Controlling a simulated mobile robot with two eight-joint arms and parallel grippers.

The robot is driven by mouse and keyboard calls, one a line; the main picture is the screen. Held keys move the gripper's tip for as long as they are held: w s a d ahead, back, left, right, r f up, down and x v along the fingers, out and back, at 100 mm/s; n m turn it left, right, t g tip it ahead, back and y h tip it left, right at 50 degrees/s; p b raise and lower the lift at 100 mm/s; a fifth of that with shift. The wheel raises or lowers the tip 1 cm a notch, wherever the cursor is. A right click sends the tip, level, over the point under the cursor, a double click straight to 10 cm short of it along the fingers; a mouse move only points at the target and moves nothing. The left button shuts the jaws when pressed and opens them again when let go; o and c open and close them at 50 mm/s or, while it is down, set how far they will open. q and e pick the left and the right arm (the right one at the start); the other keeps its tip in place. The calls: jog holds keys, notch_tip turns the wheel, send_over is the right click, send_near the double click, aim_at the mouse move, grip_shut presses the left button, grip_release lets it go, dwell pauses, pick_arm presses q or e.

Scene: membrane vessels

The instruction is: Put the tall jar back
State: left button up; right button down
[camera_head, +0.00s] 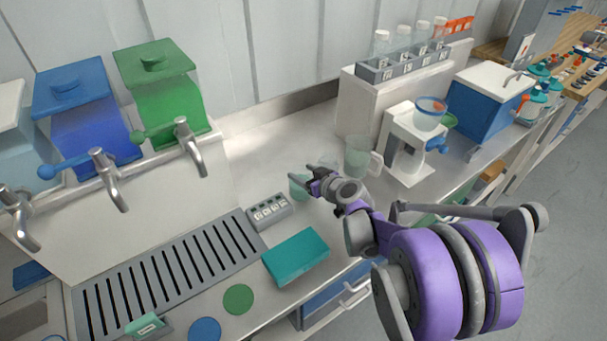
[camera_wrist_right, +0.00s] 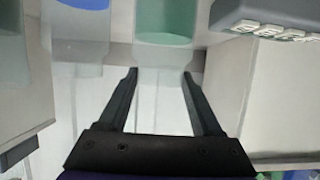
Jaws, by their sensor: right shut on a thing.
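A clear jar with pale green contents (camera_head: 299,188) is at the fingertips of my right gripper (camera_head: 308,178), above the counter beside the labelled grey block. In the right wrist view the jar's green part (camera_wrist_right: 166,22) shows at the top, and its clear wall lies between the two fingers of my right gripper (camera_wrist_right: 160,74), which are shut on it. The arm and fingers hide part of the jar in the head view. I cannot tell whether its base touches the counter. My left gripper is not in view.
A clear handled jug (camera_head: 358,157) stands close behind my right gripper, near a white dispenser (camera_head: 404,172). A grey rack (camera_head: 403,65) holds several bottles on a raised white box. A labelled grey block (camera_head: 268,211) and teal box (camera_head: 296,256) stand left of the arm.

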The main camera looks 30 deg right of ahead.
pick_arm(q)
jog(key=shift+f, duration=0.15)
pick_arm(e)
jog(key=c, duration=0.5)
grip_release()
jog(key=shift+f, duration=0.15)
jog(key=o, duration=0.4)
jog(key=shift+o, duration=0.2)
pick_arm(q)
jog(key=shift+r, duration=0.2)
pick_arm(e)
jog(key=shift+r, duration=0.25)
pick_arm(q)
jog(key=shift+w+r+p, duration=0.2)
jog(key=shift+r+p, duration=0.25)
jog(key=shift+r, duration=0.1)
pick_arm(e)
jog(key=v, duration=1.2)
jog(key=shift+f, duration=0.1)
